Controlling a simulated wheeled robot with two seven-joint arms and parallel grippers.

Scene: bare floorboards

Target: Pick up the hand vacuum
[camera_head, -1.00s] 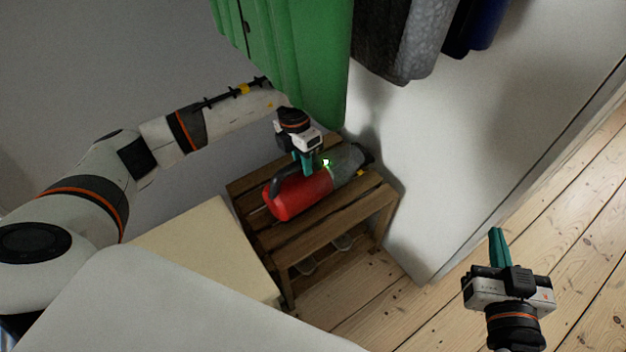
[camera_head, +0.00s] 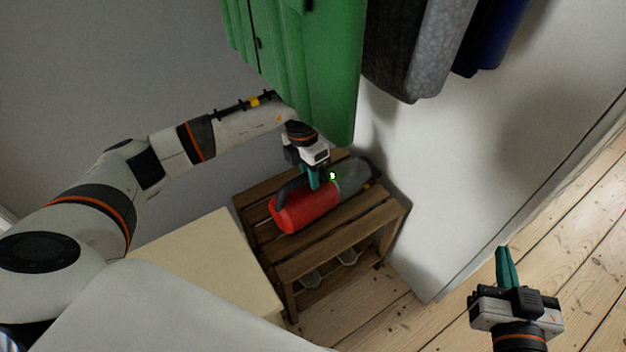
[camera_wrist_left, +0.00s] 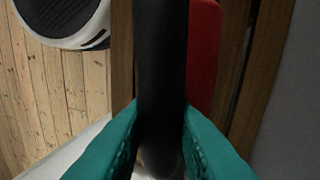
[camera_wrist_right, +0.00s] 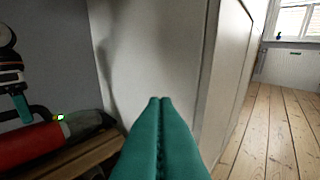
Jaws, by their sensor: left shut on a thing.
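The hand vacuum (camera_head: 306,207) has a red body, a black handle and a grey clear nose. It lies on a slatted wooden bench in the head view. My left gripper (camera_head: 315,180) is over it, shut on its black handle. In the left wrist view the teal fingers (camera_wrist_left: 160,135) press on both sides of the handle (camera_wrist_left: 160,60), with the red body behind it. The vacuum also shows in the right wrist view (camera_wrist_right: 35,145). My right gripper (camera_head: 505,262) is away to the right over the floor. Its fingers are together and empty in the right wrist view (camera_wrist_right: 160,115).
The wooden bench (camera_head: 335,240) stands against a white wall (camera_head: 435,170). Shoes (camera_head: 310,278) sit on its lower level. Green (camera_head: 315,70), grey (camera_head: 415,50) and blue (camera_head: 492,35) garments hang above. A cream box (camera_head: 205,258) is left of the bench. Floor at right is clear.

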